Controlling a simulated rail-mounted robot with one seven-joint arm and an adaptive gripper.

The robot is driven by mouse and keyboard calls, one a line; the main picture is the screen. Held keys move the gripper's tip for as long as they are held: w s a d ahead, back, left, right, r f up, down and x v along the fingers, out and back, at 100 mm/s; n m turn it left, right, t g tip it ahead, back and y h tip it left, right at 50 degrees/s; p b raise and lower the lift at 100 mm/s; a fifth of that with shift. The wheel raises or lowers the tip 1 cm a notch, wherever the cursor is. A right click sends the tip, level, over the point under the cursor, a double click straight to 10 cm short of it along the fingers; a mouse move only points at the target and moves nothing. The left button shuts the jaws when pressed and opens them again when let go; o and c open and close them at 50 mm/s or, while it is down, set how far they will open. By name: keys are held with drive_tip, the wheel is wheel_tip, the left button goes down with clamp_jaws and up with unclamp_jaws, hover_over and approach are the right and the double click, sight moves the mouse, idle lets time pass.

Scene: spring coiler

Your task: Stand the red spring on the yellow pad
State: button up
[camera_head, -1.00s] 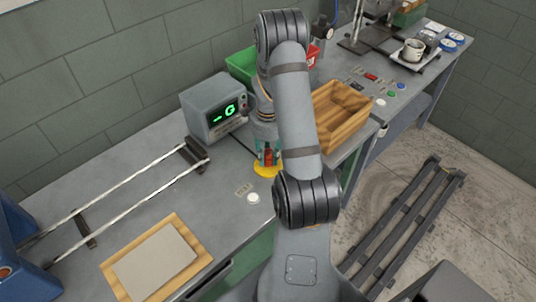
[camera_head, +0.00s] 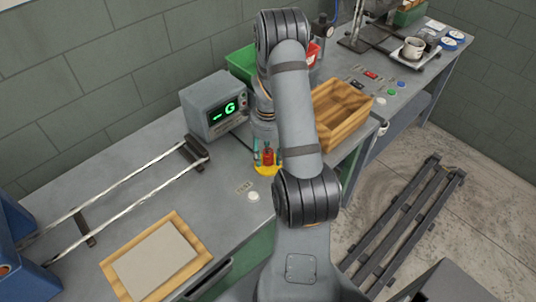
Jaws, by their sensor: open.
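The red spring (camera_head: 267,156) stands on the yellow pad (camera_head: 264,170), upright as far as I can see. My arm hides the right part of the pad. My gripper (camera_head: 263,153) is open, pointing down at the spring. A teal finger shows to the left of the spring; the other finger is hard to make out. Whether a finger touches the spring is too small to tell.
A grey box with a green display (camera_head: 214,106) stands behind left of the pad. A wooden tray (camera_head: 345,128) is at the right, and a green bin (camera_head: 240,63) is behind. A white button (camera_head: 253,196) sits in front. Bench at left front holds a wooden board (camera_head: 122,285).

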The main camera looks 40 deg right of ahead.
sight(268, 151)
drive_tip(key=shift+r, duration=0.1)
wheel_tip(268, 151, up, 12)
drive_tip(key=b, duration=0.1)
idle(0.4)
